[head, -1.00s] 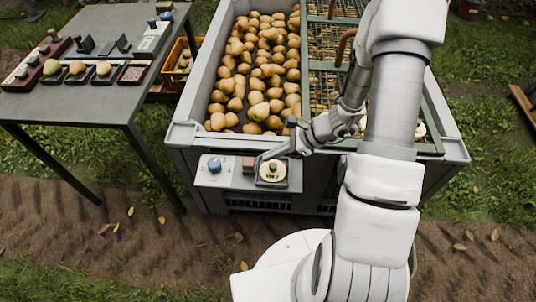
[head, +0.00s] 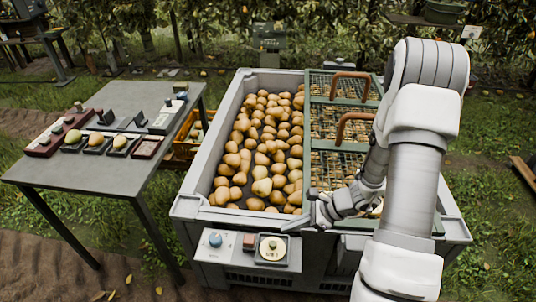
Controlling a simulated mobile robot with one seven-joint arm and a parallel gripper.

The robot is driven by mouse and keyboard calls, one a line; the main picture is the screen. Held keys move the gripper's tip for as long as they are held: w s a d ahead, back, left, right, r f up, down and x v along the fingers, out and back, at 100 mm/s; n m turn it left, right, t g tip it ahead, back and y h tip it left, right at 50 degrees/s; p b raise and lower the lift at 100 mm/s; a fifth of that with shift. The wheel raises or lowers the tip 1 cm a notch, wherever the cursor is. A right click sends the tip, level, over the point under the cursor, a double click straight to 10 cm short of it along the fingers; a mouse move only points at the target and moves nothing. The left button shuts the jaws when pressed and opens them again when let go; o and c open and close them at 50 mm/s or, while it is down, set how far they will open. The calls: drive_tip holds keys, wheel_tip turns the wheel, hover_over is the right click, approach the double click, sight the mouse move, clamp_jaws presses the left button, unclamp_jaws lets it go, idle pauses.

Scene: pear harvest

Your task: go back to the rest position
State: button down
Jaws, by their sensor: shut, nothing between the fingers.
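My gripper (head: 314,213) is shut and empty. It hangs over the front rim of the grey crate (head: 187,206), to the right of the pears (head: 262,187) and above the front control panel (head: 218,256). It appears apart from the panel. My arm comes in from the lower right and bends over the right part of the crate, hiding some of the green-framed grid there.
The panel carries a blue knob (head: 215,240), a red block (head: 250,241) and a round dial (head: 272,248). A grey table (head: 95,172) with trays stands at the left. A yellow crate (head: 186,148) sits between them. Grass at the right is mostly free.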

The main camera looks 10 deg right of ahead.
drive_tip(key=s+a+r+n+g+h, duration=0.1)
drive_tip(key=s+a+r+n+h, duration=0.1)
drive_tip(key=r+n, duration=0.55)
drive_tip(key=s+a+r+n+g+h, duration=0.15)
drive_tip(key=r+n, duration=0.25)
drive_tip(key=r, duration=0.6)
drive_tip(key=s+d+r+n+t+h, duration=0.2)
drive_tip(key=s+r+n+t+h, duration=0.3)
drive_tip(key=s+r+n, duration=0.7)
wheel_tip(320, 180, up, 17)
drive_tip(key=m+p, duration=0.2)
drive_tip(key=p, duration=1.3)
drive_tip(key=shift+w+d, duration=0.2)
drive_tip(key=shift+w, duration=0.15)
